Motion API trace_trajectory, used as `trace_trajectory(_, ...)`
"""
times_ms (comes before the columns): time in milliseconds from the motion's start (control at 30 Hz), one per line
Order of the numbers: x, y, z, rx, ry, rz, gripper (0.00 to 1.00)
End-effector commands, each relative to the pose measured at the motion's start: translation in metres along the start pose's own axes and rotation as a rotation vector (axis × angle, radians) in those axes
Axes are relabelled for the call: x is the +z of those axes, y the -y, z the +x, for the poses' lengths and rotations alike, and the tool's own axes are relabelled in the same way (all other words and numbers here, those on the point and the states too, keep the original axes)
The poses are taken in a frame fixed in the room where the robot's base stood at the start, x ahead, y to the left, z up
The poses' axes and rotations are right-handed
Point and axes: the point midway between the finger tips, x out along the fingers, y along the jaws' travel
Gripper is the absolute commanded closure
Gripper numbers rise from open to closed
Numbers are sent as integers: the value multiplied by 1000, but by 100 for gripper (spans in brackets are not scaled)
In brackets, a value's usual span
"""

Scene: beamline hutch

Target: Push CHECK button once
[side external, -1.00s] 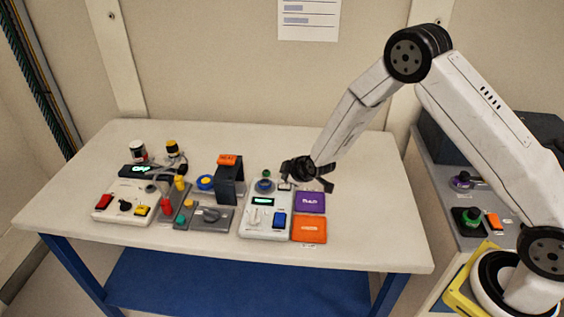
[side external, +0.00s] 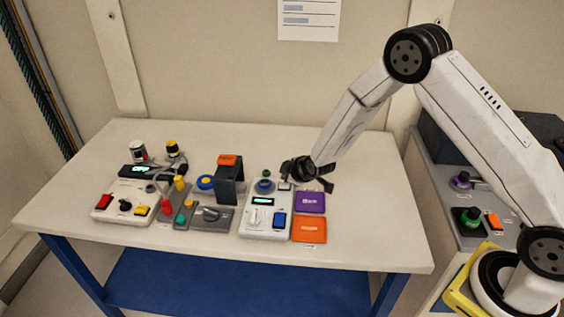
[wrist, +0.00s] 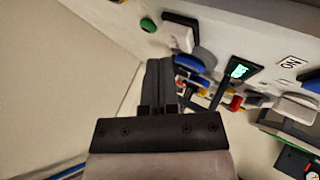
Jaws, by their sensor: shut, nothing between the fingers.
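I cannot read the word CHECK on any button, so I cannot tell which one it is. A white control box (side external: 247,232) near the table's middle carries a small lit display (side external: 262,201), a white knob (side external: 255,216) and a blue button (side external: 280,220). A green round button (side external: 265,185) sits at its back. My gripper (side external: 308,174) is just behind and right of this box, above the table. It is shut and empty, and its closed fingers also show in the wrist view (wrist: 160,82). Part of the box's back right corner is hidden by it.
A purple tile (side external: 310,202) and an orange tile (side external: 310,231) lie right of the box. A dark upright bracket (side external: 229,184) stands left. Further left is a box (side external: 108,213) with red and yellow buttons. The table's right side is clear.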

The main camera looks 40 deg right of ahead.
Motion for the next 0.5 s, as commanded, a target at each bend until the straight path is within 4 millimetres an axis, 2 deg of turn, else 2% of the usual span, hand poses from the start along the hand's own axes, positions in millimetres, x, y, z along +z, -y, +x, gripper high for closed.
trace_trajectory(500, 4, 4, 6, 0, 0, 0, 100)
